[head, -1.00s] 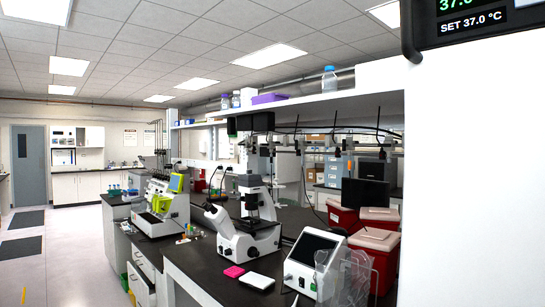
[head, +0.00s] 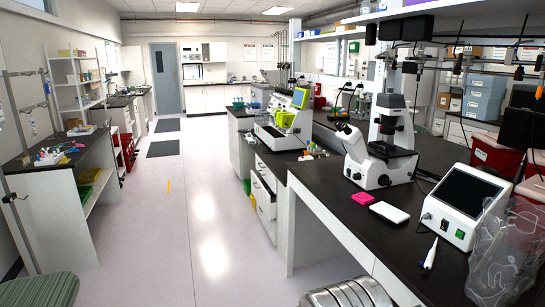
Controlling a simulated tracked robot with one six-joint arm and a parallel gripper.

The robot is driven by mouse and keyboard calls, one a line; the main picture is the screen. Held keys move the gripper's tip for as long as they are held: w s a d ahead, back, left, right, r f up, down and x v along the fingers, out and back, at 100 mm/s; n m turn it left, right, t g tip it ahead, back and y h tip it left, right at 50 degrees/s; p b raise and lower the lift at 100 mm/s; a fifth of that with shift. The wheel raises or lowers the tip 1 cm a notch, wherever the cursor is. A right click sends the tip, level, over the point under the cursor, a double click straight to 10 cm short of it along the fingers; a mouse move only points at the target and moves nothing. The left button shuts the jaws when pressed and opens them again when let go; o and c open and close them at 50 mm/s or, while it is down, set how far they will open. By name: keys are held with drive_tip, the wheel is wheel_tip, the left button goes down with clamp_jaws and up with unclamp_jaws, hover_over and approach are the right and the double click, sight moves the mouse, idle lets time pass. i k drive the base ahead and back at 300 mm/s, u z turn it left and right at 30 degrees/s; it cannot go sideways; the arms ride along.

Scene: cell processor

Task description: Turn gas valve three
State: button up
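No gas valve can be made out clearly, and no number three is legible. Several thin vertical pipes (head: 283,50) stand at the far end of the bench row, near the back wall. They are too small to tell whether they carry valves. My gripper is not in view.
A clear pale floor aisle (head: 205,205) runs toward a grey door (head: 165,78). On the right, a dark bench (head: 420,235) bears a microscope (head: 380,150), a screen device (head: 465,205) and a clear bag (head: 508,250). A low side bench (head: 50,168) and shelving stand left.

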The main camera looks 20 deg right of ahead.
sight(461, 59)
drive_tip(key=u, duration=0.05)
drive_tip(key=i, duration=4.05)
drive_tip(key=z, duration=1.15)
